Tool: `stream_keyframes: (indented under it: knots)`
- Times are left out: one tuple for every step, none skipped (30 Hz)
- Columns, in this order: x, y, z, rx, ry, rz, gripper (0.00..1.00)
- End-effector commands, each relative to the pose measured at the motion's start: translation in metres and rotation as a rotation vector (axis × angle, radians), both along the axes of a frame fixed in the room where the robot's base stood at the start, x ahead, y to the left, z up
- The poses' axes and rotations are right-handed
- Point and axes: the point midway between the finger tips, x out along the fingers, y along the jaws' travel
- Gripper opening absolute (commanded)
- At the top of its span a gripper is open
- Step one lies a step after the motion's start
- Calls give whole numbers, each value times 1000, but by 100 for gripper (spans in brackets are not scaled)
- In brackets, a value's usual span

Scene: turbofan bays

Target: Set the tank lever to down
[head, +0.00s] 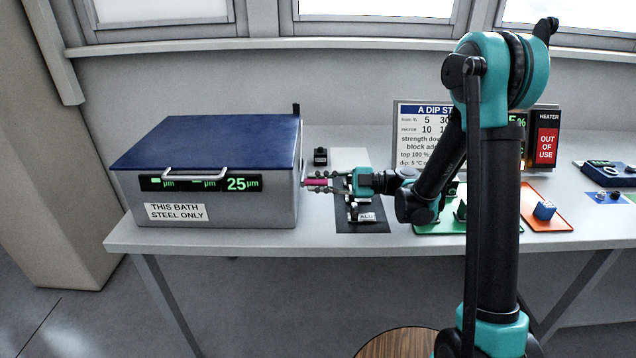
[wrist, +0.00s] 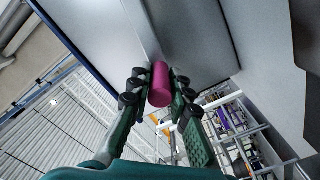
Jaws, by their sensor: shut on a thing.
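The tank (head: 218,205) is a grey metal box with a blue lid (head: 205,143), shut, at the left of the bench. A magenta cylindrical grip (head: 317,183), which looks like the tank lever's handle, sits beside the tank's right wall. My gripper (head: 326,181) is shut on this grip, coming from the right. In the wrist view the magenta grip (wrist: 160,84) lies between the fingers of my gripper (wrist: 156,92), in front of a grey wall. The rest of the lever is mostly hidden, so I cannot tell its angle.
A green tray (head: 428,227) and an orange tray (head: 553,218) are farther right.

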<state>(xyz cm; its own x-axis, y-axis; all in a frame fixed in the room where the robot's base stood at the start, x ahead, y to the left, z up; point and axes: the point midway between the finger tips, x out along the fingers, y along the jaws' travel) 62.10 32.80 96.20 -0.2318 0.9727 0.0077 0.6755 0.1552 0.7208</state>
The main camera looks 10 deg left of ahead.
Motion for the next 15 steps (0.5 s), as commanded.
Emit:
stream_keyframes:
  knots:
    - [-2, 0, -4, -13, -3, 5, 0]
    - [-2, 0, -4, -13, -3, 5, 0]
    - [-2, 0, -5, -13, -3, 5, 0]
    - [-2, 0, -4, -13, -3, 5, 19]
    - [-2, 0, -5, -13, -3, 5, 23]
    - [-2, 0, -4, -13, -3, 5, 28]
    - [-2, 0, -4, -12, -3, 5, 32]
    - [-2, 0, -4, -12, -3, 5, 36]
    - [-2, 0, -4, -11, -3, 4, 39]
    - [-2, 0, -4, -11, -3, 4, 39]
    - [-2, 0, -4, -10, -2, 3, 39]
    - [-2, 0, -3, -10, -2, 3, 39]
    - [-2, 0, -3, -10, -2, 3, 39]
    - [-2, 0, -3, -10, -2, 3, 39]
    - [-1, 0, -3, -10, -2, 3, 39]
